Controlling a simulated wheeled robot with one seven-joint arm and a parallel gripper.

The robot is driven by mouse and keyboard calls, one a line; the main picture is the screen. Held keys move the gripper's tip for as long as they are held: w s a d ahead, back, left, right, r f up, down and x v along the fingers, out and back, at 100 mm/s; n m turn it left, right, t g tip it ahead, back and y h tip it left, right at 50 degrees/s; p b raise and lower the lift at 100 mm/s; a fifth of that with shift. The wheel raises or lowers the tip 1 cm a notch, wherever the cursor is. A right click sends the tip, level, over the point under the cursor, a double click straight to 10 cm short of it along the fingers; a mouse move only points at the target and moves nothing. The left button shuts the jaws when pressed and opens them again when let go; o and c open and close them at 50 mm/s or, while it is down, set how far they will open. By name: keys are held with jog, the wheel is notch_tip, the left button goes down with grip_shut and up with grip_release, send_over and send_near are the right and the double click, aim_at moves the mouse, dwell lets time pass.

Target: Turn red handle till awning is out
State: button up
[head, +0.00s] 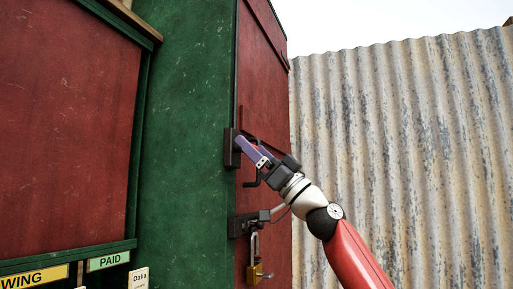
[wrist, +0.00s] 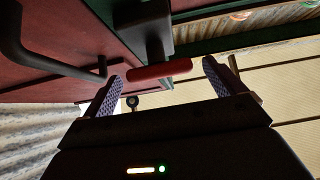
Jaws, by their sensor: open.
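The red handle (wrist: 160,71) is a short bar on a dark arm from a dark block (wrist: 143,15). My gripper (wrist: 164,85) is open, with one patterned finger on each side of the handle. Gaps show between the bar and both fingers. In the head view my gripper (head: 252,151) reaches up beside a dark block (head: 231,148) at the edge of the green wall; the red handle cannot be made out there. No awning can be identified in either view.
A black bent pull (wrist: 45,58) is left of my fingers in the wrist view. A dark latch (head: 240,226) with a brass padlock (head: 255,273) is below my gripper on the red door (head: 262,90). A corrugated metal wall (head: 410,120) stands at right.

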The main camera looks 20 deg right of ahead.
jog(key=shift+c, duration=0.2)
jog(key=c, duration=0.9)
jog(key=shift+c, duration=0.2)
jog(key=shift+m+t+h, duration=0.4)
jog(key=shift+m+t, duration=0.2)
